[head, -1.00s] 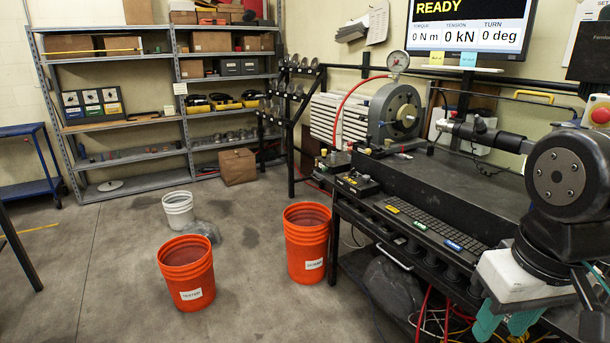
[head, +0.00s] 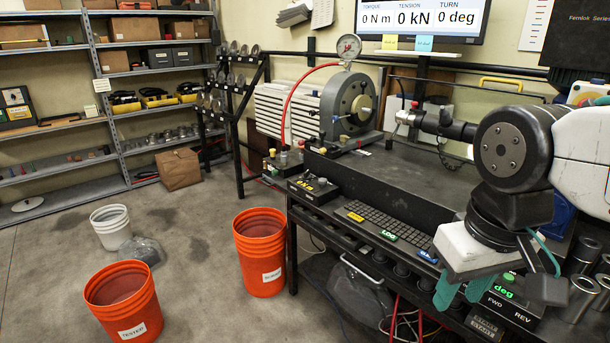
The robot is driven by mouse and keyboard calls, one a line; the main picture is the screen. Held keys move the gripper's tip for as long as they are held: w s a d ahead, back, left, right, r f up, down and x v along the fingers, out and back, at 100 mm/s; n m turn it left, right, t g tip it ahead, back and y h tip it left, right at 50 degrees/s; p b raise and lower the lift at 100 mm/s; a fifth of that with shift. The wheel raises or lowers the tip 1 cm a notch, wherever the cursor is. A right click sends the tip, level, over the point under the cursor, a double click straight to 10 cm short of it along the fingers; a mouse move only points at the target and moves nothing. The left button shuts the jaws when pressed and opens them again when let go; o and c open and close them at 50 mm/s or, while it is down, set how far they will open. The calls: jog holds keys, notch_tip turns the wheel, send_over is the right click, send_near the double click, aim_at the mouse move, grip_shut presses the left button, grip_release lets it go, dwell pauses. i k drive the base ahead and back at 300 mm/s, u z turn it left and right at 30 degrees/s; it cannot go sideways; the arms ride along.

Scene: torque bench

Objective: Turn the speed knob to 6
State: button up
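My gripper (head: 462,293), with a white body and two teal fingers, is at the lower right of the head view. It points down over the front of the bench, and its fingers are apart with nothing seen between them. A control box (head: 503,302) with a green "deg" display and FWD and REV labels lies just right of the fingers, partly hidden by my wrist. I cannot pick out the speed knob or its scale.
The bench (head: 455,187) carries a keyboard (head: 385,227), a round grey machine (head: 350,103) with a dial gauge (head: 348,46), and metal sockets (head: 583,298) at right. Orange buckets (head: 262,262) (head: 125,300) and a white bucket (head: 110,232) stand on the floor.

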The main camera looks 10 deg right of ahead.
aim_at(306, 177)
jog(key=k, duration=0.65)
jog(key=u, duration=0.65)
jog(key=i, duration=0.7)
jog(key=u, duration=0.7)
jog(key=i, duration=1.5)
jog(key=z, duration=1.25)
jog(key=i, duration=0.4)
jog(key=z, duration=0.35)
